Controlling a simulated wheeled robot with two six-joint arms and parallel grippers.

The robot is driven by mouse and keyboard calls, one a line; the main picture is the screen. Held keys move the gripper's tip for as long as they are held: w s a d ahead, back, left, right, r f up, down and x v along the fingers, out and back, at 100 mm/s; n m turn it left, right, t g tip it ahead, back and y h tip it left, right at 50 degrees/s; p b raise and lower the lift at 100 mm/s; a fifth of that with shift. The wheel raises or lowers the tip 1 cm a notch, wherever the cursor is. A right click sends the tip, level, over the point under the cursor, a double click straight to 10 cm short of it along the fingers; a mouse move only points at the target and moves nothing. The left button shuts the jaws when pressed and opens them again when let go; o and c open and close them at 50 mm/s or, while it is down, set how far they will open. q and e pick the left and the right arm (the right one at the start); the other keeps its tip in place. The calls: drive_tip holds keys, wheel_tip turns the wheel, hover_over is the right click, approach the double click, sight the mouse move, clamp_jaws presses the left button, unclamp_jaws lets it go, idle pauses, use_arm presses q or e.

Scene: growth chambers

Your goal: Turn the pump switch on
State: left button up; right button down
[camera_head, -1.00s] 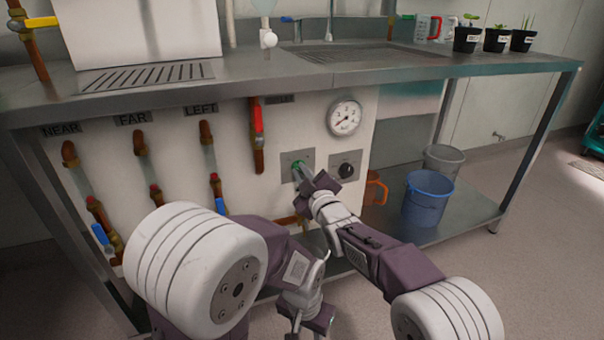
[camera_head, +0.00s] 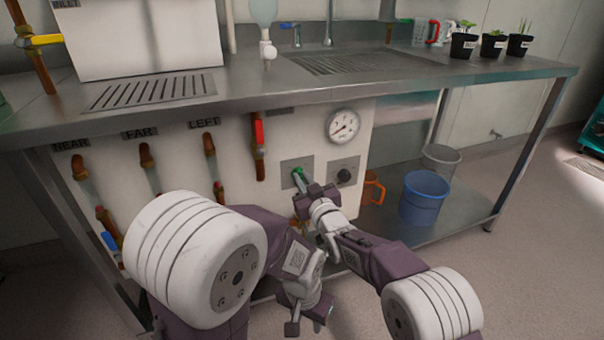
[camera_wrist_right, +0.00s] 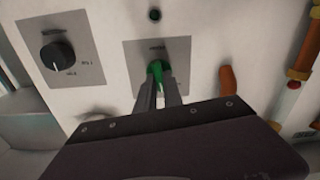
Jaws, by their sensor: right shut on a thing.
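The pump switch (camera_head: 298,171) is a small green lever on a grey plate on the white panel under the bench. In the right wrist view the green lever (camera_wrist_right: 157,69) sits between the two fingertips. My right gripper (camera_head: 301,180) is shut on the lever, and its fingers hide part of it. The lettering on the plate (camera_wrist_right: 181,49) is too small to read. My left gripper (camera_head: 308,323) hangs low in front of the bench, away from the switch. Its fingers are too unclear to tell open from shut.
A black knob (camera_head: 344,175) sits right of the switch, below a round gauge (camera_head: 342,125). A red-handled valve (camera_head: 258,135) is at upper left. Several labelled pipes stand farther left. A blue bucket (camera_head: 424,199) stands on the lower shelf at right.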

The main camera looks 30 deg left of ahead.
drive_tip(key=m+p, duration=0.3)
drive_tip(key=m, duration=0.2)
drive_tip(key=shift+w+d+m, duration=0.1)
drive_tip(key=shift+m, duration=0.2)
drive_tip(key=m+p, duration=0.2)
drive_tip(key=m, duration=0.2)
drive_tip(key=shift+w+d+f+m, duration=0.1)
drive_tip(key=shift+m, duration=0.3)
drive_tip(key=shift+p, duration=0.3)
drive_tip(key=c, duration=1.5)
unclamp_jaws()
